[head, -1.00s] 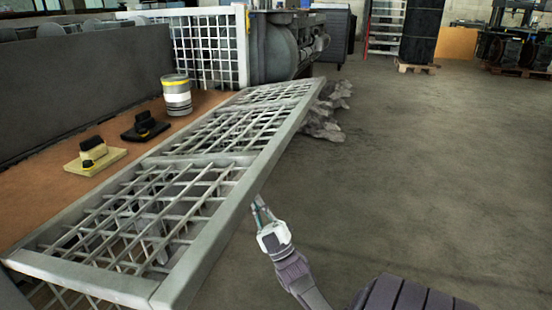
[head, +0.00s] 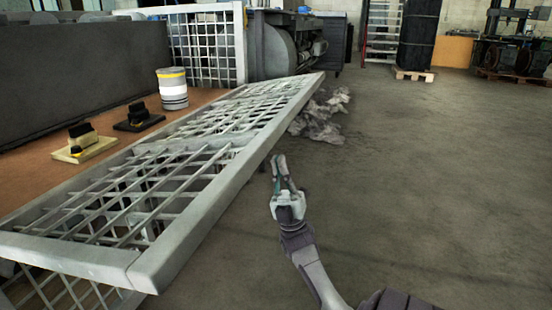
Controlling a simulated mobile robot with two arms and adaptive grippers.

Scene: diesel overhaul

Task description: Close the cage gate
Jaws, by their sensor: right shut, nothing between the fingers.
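The cage gate (head: 226,172) is a grey framed panel of metal mesh. It stretches from the lower left to the upper middle of the head view, tilted, its near long edge standing out over the floor. Behind it lies a brown surface (head: 48,161). My right gripper (head: 281,160) is just right of the gate's outer long edge, pointing up and away, with a small gap showing between it and the frame. Its fingers are together with nothing between them. My left gripper does not show.
A striped can (head: 172,90), a black block on a dark base (head: 138,119) and another on a yellowish base (head: 85,146) stand on the brown surface. An upright mesh panel (head: 206,46) is at the back. Crumpled grey cloth (head: 320,117) lies beyond my gripper. The floor at right is clear.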

